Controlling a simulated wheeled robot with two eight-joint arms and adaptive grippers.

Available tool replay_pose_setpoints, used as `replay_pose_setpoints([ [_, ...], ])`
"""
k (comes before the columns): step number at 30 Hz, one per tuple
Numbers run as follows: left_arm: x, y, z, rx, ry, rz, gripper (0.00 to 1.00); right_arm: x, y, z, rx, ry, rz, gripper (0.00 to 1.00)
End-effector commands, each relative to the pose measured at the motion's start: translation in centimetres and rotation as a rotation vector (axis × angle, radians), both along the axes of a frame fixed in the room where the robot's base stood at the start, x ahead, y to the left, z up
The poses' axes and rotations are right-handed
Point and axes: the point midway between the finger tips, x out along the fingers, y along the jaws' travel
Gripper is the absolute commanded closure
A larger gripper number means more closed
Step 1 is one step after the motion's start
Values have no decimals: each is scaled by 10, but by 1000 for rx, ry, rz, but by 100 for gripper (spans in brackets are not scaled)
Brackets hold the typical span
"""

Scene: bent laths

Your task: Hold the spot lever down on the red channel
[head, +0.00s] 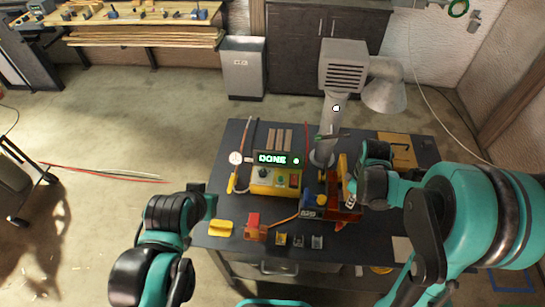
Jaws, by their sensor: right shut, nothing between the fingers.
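A blue and yellow machine (309,206) stands on the dark bench, right of centre. A red channel-like part (346,213) sits at its right side, partly hidden. An orange upright part, perhaps the spot lever (342,168), rises above it. My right gripper (351,197) is shut and empty, close beside the machine's right side; I cannot tell whether it touches the lever. A yellow control box (272,181) bears a display (278,159) reading "DONE" in green. My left gripper (207,204) is near the bench's left edge, away from the machine; its fingers are unclear.
A yellow block (220,228), a red and orange block (255,228) and several small blocks lie along the front. A round dial (236,158) stands left of the control box. A bin (242,68) stands behind.

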Motion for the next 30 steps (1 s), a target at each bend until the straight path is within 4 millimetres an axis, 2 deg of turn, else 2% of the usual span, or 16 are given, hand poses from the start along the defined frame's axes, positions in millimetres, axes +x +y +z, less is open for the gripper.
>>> replay_pose_setpoints([
  [3, 0, 0, 12, 0, 0, 0, 100, 3, 0, 16, 0, 0, 0, 100],
  [19, 0, 0, 48, 0, 0, 0, 100, 18, -1, 70, -1, -1, 0, 100],
  [24, 0, 0, 54, 0, 0, 0, 100, 21, -1, 79, -1, -1, 0, 100],
  [30, 0, 0, 53, 0, 0, 0, 100, 22, -1, 79, -1, -1, 0, 100],
])
